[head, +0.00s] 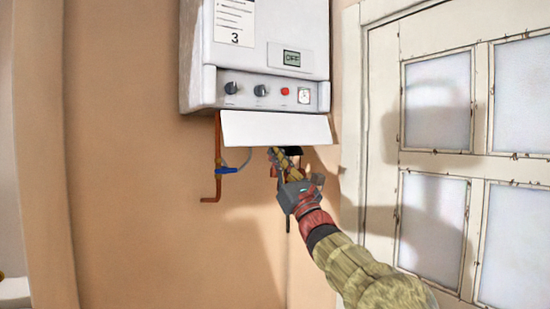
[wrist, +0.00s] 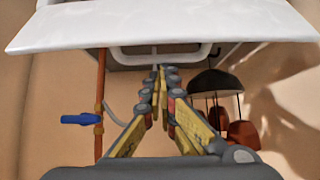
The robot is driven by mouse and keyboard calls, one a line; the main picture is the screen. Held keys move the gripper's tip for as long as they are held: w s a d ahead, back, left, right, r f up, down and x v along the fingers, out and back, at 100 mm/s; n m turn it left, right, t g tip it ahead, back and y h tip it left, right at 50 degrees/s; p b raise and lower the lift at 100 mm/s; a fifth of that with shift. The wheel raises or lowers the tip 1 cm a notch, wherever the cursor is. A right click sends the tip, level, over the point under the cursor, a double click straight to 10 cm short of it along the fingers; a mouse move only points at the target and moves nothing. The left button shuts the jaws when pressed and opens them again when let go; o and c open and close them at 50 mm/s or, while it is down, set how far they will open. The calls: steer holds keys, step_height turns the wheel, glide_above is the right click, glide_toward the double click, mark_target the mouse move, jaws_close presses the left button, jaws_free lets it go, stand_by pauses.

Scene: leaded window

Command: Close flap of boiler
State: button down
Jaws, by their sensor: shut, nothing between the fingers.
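The white boiler (head: 262,60) hangs on the wall. Its flap (head: 275,128) is a white panel that sticks out below the control panel, which is exposed. In the wrist view the flap (wrist: 160,28) spans the top of the picture, seen from below.
A copper pipe (head: 218,150) with a blue valve handle (head: 229,170) runs down left of my gripper. A white paned door (head: 450,150) stands at the right. The wall below is bare.

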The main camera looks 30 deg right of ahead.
steer(key=shift+s+r+g+p, duration=0.2)
steer(key=shift+s+g+p, duration=0.25)
steer(key=shift+p, duration=0.45)
